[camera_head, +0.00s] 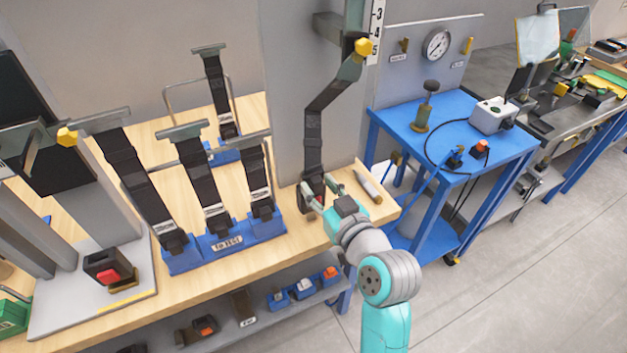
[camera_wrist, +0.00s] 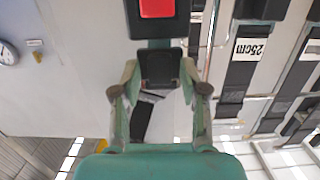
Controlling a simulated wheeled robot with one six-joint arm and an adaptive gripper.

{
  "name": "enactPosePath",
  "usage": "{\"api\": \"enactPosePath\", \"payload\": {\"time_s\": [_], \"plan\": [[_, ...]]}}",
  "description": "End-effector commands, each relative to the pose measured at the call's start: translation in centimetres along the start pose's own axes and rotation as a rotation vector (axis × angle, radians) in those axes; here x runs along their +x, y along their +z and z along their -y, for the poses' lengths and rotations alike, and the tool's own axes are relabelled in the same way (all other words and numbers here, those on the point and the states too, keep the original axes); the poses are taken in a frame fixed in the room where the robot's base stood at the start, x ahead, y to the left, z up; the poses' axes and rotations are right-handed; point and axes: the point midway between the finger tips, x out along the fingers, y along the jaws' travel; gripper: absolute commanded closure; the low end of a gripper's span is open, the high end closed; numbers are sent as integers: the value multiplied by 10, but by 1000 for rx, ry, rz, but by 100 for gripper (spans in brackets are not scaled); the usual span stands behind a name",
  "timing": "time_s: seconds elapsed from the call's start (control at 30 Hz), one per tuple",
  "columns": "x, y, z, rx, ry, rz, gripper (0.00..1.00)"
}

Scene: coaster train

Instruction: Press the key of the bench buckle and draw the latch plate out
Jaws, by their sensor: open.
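The bench buckle (camera_wrist: 135,22) is black with a red key (camera_wrist: 157,8), at the top of the wrist view and cut off by its edge. The black latch plate (camera_wrist: 161,66) is in line with it, and a short grey strip shows between them. I cannot tell how deep the plate sits. A dark strap (camera_wrist: 142,118) runs from the plate; in the head view the strap (camera_head: 313,125) hangs from a wall bracket to the bench. My gripper (camera_head: 323,190) is open at the strap's lower end. In the wrist view my fingers (camera_wrist: 160,78) flank the latch plate; contact is unclear.
A blue rack (camera_head: 185,262) with several upright straps stands left of my gripper. Another red-key buckle (camera_head: 108,268) is on a grey plate at far left. A marker-like stick (camera_head: 368,186) lies right of my gripper. A blue cart (camera_head: 455,180) stands beyond the bench end.

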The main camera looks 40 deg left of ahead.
Motion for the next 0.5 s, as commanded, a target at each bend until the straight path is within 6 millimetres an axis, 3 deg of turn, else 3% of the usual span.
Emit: {"api": "enactPosePath", "payload": {"time_s": [0.1,0.27,0.5], "plan": [[0,0,0,0,0,0,59],[0,0,0,0,0,0,99],[0,-1,0,0,0,-1,100]]}}
